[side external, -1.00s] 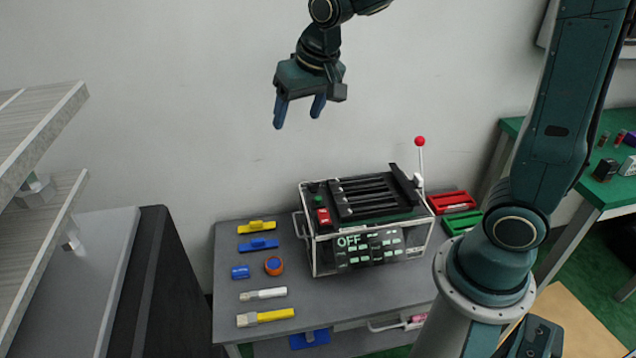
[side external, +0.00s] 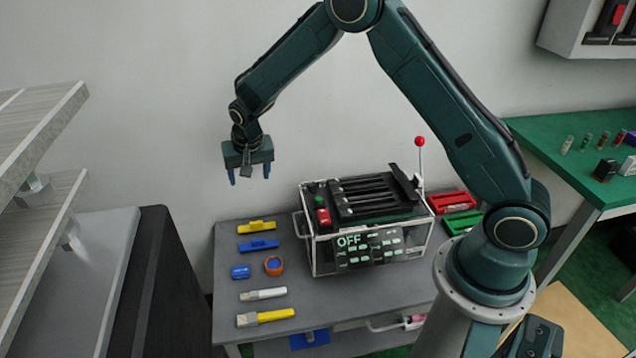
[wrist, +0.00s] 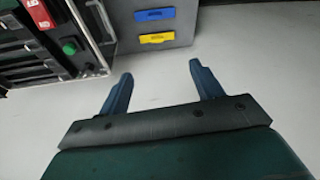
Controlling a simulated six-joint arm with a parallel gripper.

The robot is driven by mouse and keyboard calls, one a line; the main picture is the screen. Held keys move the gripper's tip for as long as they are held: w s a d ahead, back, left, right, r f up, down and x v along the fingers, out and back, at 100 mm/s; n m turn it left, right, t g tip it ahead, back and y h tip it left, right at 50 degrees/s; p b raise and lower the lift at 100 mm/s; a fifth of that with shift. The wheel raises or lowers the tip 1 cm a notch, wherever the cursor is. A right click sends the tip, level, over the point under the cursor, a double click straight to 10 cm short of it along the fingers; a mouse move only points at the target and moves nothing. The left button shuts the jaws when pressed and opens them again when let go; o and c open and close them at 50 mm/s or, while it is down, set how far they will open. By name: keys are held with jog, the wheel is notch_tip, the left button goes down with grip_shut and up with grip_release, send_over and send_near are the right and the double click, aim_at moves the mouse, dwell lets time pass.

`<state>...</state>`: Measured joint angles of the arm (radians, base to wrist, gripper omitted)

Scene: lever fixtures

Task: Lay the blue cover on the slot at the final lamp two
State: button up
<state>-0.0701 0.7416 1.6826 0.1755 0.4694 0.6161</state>
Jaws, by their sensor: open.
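The blue cover (side external: 258,245) lies flat on the grey table, just in front of a yellow cover (side external: 257,227). Both also show in the wrist view, the blue one (wrist: 169,13) above the yellow one (wrist: 157,38). My gripper (side external: 249,178) is open and empty, pointing down in the air above and behind the covers. In the wrist view its two fingers (wrist: 161,88) are spread with nothing between them. I cannot tell which slot belongs to lamp two.
A red-knobbed lever (side external: 420,142) rises at the fixture's right rear. Red (side external: 451,202) and green trays (side external: 462,222) sit right. Shelves stand far left.

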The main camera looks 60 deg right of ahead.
jog(key=m, duration=0.2)
send_near(258, 240)
jog(key=shift+w+f+g+h, duration=0.15)
jog(key=shift+w+f, duration=0.2)
jog(key=shift+f, duration=0.45)
jog(key=shift+w+f+g+h, duration=0.15)
jog(key=shift+w+f, duration=0.2)
jog(key=shift+f, duration=0.45)
jog(key=shift+f, duration=0.1)
jog(key=shift+x, duration=2.5)
jog(key=c, duration=1)
